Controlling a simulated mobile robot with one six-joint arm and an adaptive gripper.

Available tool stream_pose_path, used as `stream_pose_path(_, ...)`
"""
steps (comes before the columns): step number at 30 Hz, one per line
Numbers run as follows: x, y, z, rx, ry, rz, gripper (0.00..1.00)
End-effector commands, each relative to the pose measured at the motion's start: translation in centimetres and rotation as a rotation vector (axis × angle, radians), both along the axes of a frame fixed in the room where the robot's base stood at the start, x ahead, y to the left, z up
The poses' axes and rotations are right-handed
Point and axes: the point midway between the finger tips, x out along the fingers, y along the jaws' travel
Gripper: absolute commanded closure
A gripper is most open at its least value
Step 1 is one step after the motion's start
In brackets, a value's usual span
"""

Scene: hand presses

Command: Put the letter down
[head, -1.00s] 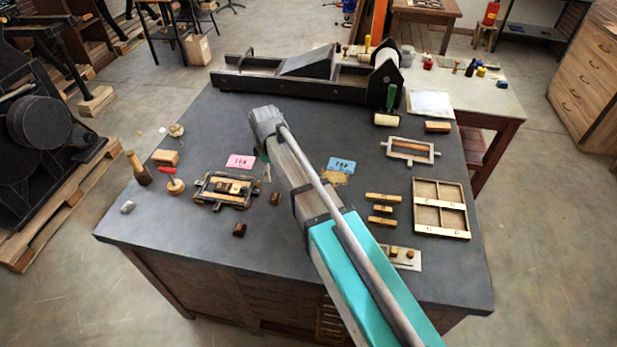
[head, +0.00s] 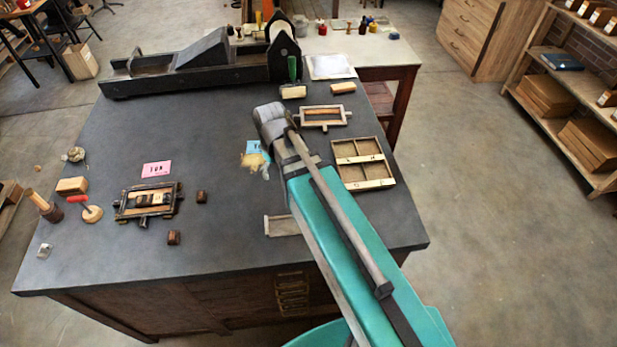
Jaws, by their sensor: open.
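Two small dark wooden letter blocks lie loose on the dark table: one block (head: 201,196) right of the locked frame, the other block (head: 174,237) nearer the front edge. My arm reaches from the lower right over the table. My gripper (head: 266,172) is mostly hidden behind its wrist, with only a sliver showing near the blue card (head: 257,148). It is open, and I see no letter between its fingers.
A pink card (head: 156,168) lies behind the frame. A long press (head: 190,75) spans the back. A mallet and red-handled tool stand at left.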

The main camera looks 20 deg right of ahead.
Motion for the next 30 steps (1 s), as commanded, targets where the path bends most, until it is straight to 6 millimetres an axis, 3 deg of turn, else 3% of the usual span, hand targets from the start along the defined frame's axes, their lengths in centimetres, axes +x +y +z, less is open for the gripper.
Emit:
stream_pose_path(1, -1.6, -1.8, 0.0, 0.000, 0.000, -0.074, 0.10)
stream_pose_path(3, -2.8, -3.7, 0.0, 0.000, 0.000, -0.173, 0.10)
stream_pose_path(9, -5.2, -7.0, 0.0, 0.000, 0.000, -0.369, 0.10)
stream_pose_path(15, -5.8, -7.9, 0.0, 0.000, 0.000, -0.431, 0.10)
stream_pose_path(30, -5.7, -7.8, 0.0, 0.000, 0.000, -0.428, 0.10)
